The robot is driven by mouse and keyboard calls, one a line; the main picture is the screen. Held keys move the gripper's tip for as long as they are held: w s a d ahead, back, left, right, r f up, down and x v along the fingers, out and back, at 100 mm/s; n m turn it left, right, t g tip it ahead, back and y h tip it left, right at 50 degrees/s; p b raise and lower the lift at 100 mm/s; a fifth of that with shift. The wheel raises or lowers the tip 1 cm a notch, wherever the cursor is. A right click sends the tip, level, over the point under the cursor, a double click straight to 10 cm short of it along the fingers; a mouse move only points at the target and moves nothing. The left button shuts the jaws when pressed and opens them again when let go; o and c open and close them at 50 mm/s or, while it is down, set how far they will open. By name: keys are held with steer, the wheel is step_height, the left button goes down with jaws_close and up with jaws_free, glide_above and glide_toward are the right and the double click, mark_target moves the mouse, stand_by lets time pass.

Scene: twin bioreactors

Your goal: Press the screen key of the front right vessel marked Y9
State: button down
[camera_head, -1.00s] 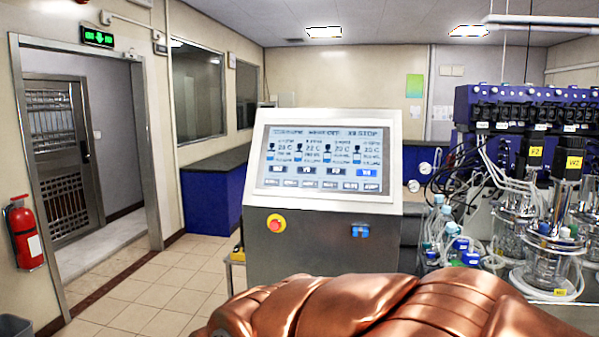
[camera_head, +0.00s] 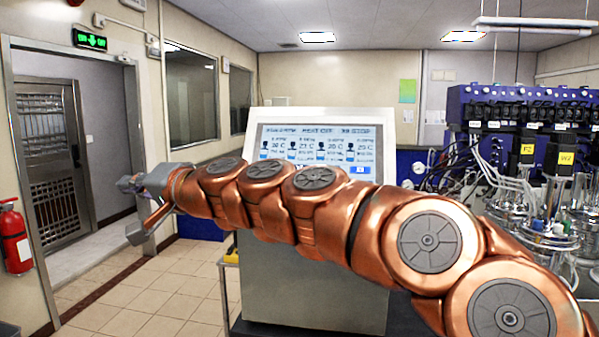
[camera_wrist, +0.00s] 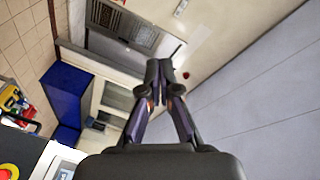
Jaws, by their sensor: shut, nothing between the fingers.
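The control cabinet's screen (camera_head: 318,142) faces me in the head view, with several vessel columns. My arm crosses in front of its lower part and hides most of the key row. One blue key (camera_head: 360,170) shows at the lower right; its mark is too small to read. I cannot make out Y9 anywhere. My gripper (camera_head: 135,208) is left of the screen, apart from it, over the doorway side. In the wrist view my gripper (camera_wrist: 158,78) is shut and empty, its fingertips together. A screen corner (camera_wrist: 62,170) shows at the bottom left there.
The bioreactor rack (camera_head: 525,108) and glass vessels stand at the right, with yellow labels. A red extinguisher (camera_head: 14,238) hangs at the far left. The wrist view shows a red emergency stop (camera_wrist: 8,172) and a blue bench (camera_wrist: 65,92). Tiled floor (camera_head: 130,290) is clear at left.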

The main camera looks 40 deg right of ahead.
mark_target(299, 165)
steer(key=w+d+r+m+t+h+b, duration=0.15)
steer(key=d+m+h, duration=0.45)
steer(key=d, duration=0.8)
steer(key=d+r+m+t+h, duration=0.25)
steer(key=d+m+h, duration=0.35)
steer(key=d, duration=0.8)
steer(key=s+d+f+m+g+h, duration=0.1)
steer(key=d+m, duration=0.2)
steer(key=d, duration=0.2)
steer(key=s+d+f+m+g+h, duration=0.1)
steer(key=d+m+g+h, duration=0.1)
steer(key=d, duration=0.3)
steer(key=shift+s+f+m, duration=0.25)
steer(key=shift+m, duration=0.15)
steer(key=shift+w+d, duration=0.1)
steer(key=shift+w+d+f, duration=0.7)
steer(key=shift+d+f, duration=0.05)
steer(key=shift+d, duration=0.25)
steer(key=shift+w+d+f, duration=0.7)
steer(key=shift+d+f, duration=0.05)
steer(key=shift+d, duration=0.3)
steer(key=shift+w+d+f, duration=0.7)
steer(key=shift+d+f, duration=0.05)
steer(key=shift+d, duration=0.25)
steer(key=shift+w+d+f, duration=0.15)
steer(key=shift+w+d, duration=0.05)
steer(key=shift+d, duration=0.1)
